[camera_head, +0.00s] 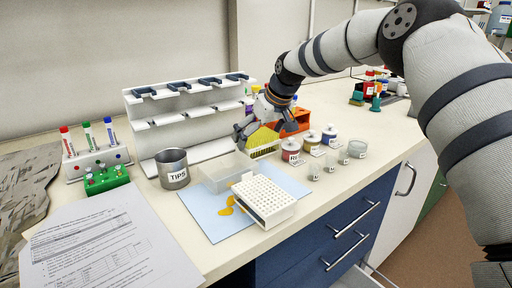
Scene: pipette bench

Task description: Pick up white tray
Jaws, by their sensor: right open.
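A white rack-like tray with rows of holes (266,203) sits on the front right part of a light blue mat (208,224). A clear, pale, shallow tray (222,174) lies just behind it. A small white box (265,152) holding yellow pipette tips (262,138) stands farther back. My right gripper (254,132) is open, reaching down at this box; its fingers are close around the tips, and I cannot tell if they touch. The far finger is partly hidden. My left gripper is not in view.
A metal TIPS cup (173,169) stands left of the clear tray. A white pipette stand (188,112) is behind. Labelled jars (291,151) and small clear cups (314,172) stand to the right. Yellow spots (227,206) lie on the mat. Papers (108,247) cover the front left.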

